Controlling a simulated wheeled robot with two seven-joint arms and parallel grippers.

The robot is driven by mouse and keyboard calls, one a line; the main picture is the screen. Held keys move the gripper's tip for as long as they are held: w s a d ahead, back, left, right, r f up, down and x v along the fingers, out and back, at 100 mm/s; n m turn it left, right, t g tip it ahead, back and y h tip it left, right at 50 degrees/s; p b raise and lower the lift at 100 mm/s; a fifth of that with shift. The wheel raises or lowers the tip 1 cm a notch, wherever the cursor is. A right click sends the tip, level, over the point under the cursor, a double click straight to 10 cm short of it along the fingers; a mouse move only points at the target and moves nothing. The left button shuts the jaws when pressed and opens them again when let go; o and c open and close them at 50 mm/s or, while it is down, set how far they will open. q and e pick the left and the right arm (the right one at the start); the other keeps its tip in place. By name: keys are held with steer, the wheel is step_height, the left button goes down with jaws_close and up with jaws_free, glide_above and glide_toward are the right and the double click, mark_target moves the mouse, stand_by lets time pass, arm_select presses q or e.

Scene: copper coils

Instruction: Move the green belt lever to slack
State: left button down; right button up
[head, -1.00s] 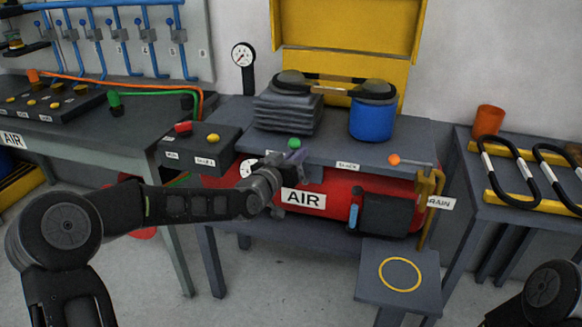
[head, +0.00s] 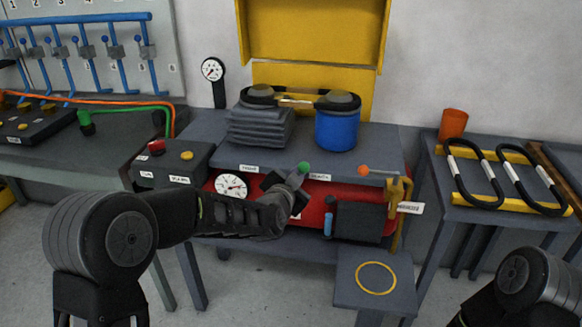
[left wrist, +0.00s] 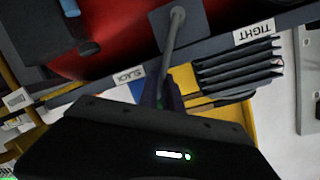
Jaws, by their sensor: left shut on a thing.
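The green-knobbed lever (head: 304,167) stands at the front edge of the compressor bench, between the TIGHT label (head: 249,168) and the SLACK label (head: 319,177), nearer SLACK. My left gripper (head: 298,180) is shut on the lever just below its knob. In the left wrist view the grey lever rod (left wrist: 174,45) runs from its mount into my left fingers (left wrist: 162,92). There the SLACK label (left wrist: 130,76) is left of the fingers and the TIGHT label (left wrist: 254,33) is to the right. My right gripper is out of view.
An orange-knobbed lever (head: 364,170) is to the right on the same bench. The red tank (head: 318,200) is below. A grey stack (head: 260,126) and a blue cylinder (head: 337,130) stand behind. A low stand with a yellow ring (head: 376,279) is in front.

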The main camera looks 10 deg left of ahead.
arm_select(q)
steer(key=shift+d+f+m, duration=0.15)
steer(key=shift+f+m, duration=0.05)
steer(key=shift+m, duration=0.1)
steer(key=c, duration=1.5)
jaws_free()
steer(key=v, duration=0.7)
steer(key=shift+s, duration=0.45)
